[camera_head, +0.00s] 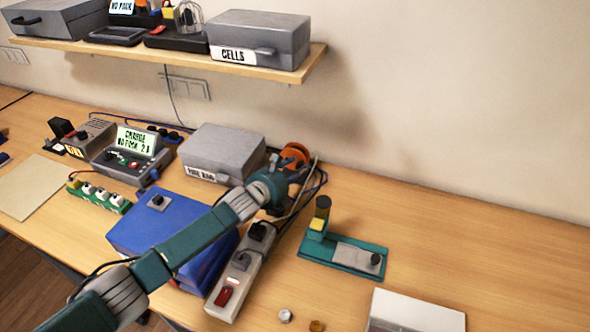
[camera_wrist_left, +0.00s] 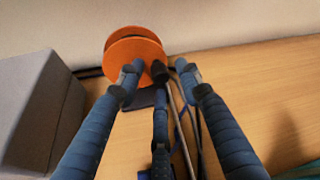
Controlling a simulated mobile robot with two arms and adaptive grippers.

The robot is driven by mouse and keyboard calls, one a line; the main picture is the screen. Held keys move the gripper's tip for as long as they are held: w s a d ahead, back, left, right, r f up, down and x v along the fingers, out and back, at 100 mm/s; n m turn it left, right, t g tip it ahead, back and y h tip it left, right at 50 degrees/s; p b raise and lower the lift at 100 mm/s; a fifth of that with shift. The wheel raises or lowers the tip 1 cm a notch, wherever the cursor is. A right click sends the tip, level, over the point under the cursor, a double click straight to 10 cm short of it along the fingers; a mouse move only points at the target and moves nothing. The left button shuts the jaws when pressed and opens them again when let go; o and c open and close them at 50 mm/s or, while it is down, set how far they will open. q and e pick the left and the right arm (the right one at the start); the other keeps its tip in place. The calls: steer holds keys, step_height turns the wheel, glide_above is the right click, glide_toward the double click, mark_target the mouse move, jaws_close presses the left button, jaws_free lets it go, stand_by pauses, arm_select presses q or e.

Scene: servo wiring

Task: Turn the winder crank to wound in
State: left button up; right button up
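The winder (camera_head: 295,152) has an orange spool and stands against the wall at the back of the bench. In the left wrist view its orange spool (camera_wrist_left: 133,58) is at the upper middle. The black crank knob (camera_wrist_left: 160,72) is in front of the spool's right side. My left gripper (camera_wrist_left: 157,70) is open, with its fingertips on either side of the knob and small gaps showing. In the head view my left gripper (camera_head: 297,172) partly hides the winder and the crank. My right gripper is in neither view.
A grey case (camera_head: 222,150) stands left of the winder; it also shows in the wrist view (camera_wrist_left: 40,110). A power strip (camera_head: 240,272) and blue box (camera_head: 135,232) lie under my arm. Cables run beside the winder. A teal fixture (camera_head: 325,258) is to the right.

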arm_select(q)
jaws_close()
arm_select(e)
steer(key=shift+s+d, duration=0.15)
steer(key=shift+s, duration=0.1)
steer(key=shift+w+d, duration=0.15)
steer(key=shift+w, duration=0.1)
arm_select(q)
steer(key=shift+s, duration=0.1)
steer(key=shift+d+f+m+y, duration=0.15)
steer(key=shift+f+m+y, duration=0.15)
steer(key=shift+m+y, duration=0.65)
steer(key=shift+f+m+t+y+p, duration=0.2)
steer(key=shift+f+m+y+p, duration=0.1)
steer(key=shift+m, duration=0.4)
steer(key=shift+f+m+t+y+p, duration=0.15)
steer(key=shift+m+t+y+p, duration=0.1)
steer(key=shift+m, duration=0.4)
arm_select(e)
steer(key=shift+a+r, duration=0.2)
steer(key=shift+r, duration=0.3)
arm_select(q)
steer(key=shift+f, duration=0.1)
